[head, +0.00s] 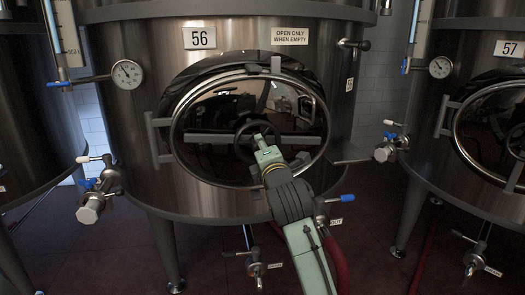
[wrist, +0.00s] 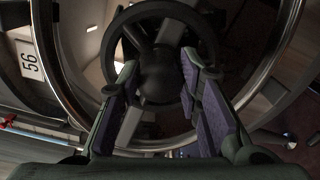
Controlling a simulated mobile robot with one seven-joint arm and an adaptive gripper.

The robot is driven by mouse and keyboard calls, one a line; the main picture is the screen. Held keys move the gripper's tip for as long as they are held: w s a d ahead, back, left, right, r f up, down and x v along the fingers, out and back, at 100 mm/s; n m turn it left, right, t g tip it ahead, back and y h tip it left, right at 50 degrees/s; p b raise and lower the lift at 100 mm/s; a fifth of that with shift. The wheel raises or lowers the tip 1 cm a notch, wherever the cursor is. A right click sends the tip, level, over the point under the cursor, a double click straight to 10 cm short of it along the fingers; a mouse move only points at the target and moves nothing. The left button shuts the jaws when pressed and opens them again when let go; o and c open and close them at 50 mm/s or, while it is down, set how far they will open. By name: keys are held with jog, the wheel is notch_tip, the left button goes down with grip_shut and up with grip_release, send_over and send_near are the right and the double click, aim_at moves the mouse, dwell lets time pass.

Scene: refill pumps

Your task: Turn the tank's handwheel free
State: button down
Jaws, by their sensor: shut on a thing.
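The black handwheel (head: 257,121) sits at the middle of the oval manway door (head: 190,165) on the steel tank marked 56 (head: 120,45). A flat bar crosses the door behind the wheel. My gripper (head: 262,143) reaches the wheel from below. In the wrist view, the wheel's dark rim (wrist: 112,42) circles its round hub, and my gripper (wrist: 160,72) has one purple-padded finger on each side of the hub (wrist: 157,78). The fingers are shut on the wheel's central part; the exact contact points are dark. My arm covers the wheel's lower part in the head view.
A gauge (head: 127,74) and a sampling valve (head: 98,190) stand out at the tank's left. A blue-handled valve (head: 338,199) is right of my arm, and another valve (head: 256,268) is below. Tank 57 (head: 430,160) stands at the right, with a gap between.

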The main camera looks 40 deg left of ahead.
dwell(0.3)
jog(key=c, duration=1.2)
grip_release()
jog(key=shift+o, duration=0.2)
jog(key=v, duration=1.2)
